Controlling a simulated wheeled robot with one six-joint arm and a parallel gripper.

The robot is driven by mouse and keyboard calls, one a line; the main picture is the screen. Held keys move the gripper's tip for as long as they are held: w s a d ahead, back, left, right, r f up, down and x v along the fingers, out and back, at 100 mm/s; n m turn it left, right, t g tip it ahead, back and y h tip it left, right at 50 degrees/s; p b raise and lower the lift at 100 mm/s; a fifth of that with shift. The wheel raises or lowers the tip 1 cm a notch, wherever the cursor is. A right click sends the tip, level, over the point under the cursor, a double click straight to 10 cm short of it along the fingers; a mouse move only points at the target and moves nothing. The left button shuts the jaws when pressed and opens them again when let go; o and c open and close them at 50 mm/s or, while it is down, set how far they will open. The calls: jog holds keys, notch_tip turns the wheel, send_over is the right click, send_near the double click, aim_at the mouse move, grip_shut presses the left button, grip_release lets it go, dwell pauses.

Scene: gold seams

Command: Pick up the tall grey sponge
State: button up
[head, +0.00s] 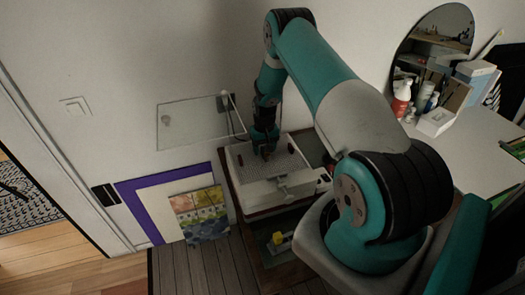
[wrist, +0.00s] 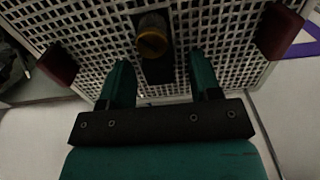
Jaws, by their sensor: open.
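My gripper (wrist: 160,62) is open above a white perforated rack, its two teal fingers spread apart in the wrist view. In the head view my gripper (head: 265,148) is low over the rack (head: 288,164). A dark, greyish upright block (wrist: 158,72) shows between the fingers, with gaps to both. It may be the tall grey sponge, but the dim light hides its colour and height. A dark round piece with a gold-brown rim (wrist: 151,40) is just beyond it. I cannot pick out the sponge in the head view.
Two dark red blocks, left (wrist: 57,63) and right (wrist: 278,32), flank the fingers. A glass panel (head: 195,123) is behind the rack on the left. A yellow object (head: 279,238) is on a lower shelf. A white desk (head: 470,160) with bottles and boxes is at right.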

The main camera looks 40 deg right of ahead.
jog(key=shift+f, duration=0.25)
jog(key=c, duration=1)
